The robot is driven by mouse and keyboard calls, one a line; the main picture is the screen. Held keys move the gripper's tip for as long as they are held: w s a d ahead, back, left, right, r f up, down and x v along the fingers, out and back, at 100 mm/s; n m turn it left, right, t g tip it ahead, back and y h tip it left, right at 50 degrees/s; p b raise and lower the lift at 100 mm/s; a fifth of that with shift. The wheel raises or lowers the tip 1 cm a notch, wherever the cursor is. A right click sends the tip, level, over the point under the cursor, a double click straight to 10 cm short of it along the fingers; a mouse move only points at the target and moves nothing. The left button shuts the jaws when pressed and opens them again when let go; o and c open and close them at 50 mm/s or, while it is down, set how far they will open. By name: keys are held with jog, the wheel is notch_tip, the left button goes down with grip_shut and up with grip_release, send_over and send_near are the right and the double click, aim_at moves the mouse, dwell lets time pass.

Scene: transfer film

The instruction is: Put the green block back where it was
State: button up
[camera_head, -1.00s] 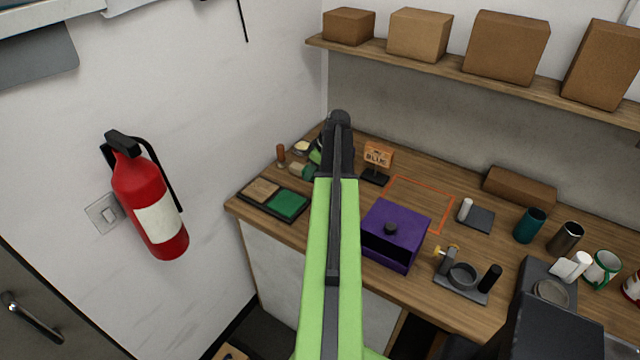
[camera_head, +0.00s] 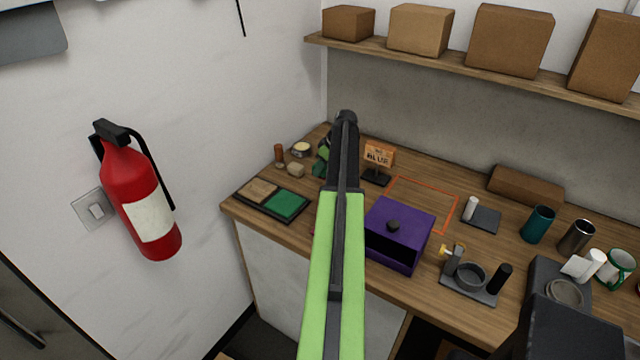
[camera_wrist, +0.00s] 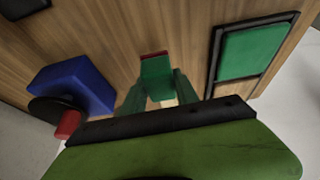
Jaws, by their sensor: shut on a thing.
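The green block (camera_wrist: 157,74) shows in the wrist view between the two green fingers of my gripper (camera_wrist: 158,88), which is shut on it. A reddish edge shows at its far end. I cannot tell whether the block touches the wooden top. In the head view my arm hides most of the gripper; only a green part of it (camera_head: 321,160) shows left of the arm, near the back corner of the counter. A dark-framed tray with a green pad (camera_head: 278,205) and a tan pad (camera_head: 257,191) lies at the counter's left front; its green pad (camera_wrist: 252,49) is right of the gripper in the wrist view.
A purple box (camera_head: 398,230) with a dark knob stands right of my arm. A "BLUE" sign (camera_head: 378,156) stands behind it, beside an orange outline (camera_head: 440,186). A tan block (camera_head: 296,170) and brown cylinder (camera_head: 279,154) stand left. A blue object (camera_wrist: 75,88) shows in the wrist view.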

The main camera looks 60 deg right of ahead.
aim_at(320, 176)
jog(key=shift+w+f, duration=0.25)
jog(key=shift+w, duration=0.15)
notch_tip(320, 176, down, 4)
jog(key=b, duration=0.4)
jog(key=shift+f, duration=0.2)
jog(key=shift+r, duration=0.25)
jog(key=shift+f, duration=0.15)
jog(key=o, duration=1.2)
jog(key=shift+s+r+p, duration=0.1)
jog(key=shift+r+p, duration=0.35)
jog(key=shift+r, duration=0.1)
jog(key=p+v, duration=1)
jog(key=v, duration=0.1)
jog(key=shift+s, duration=0.2)
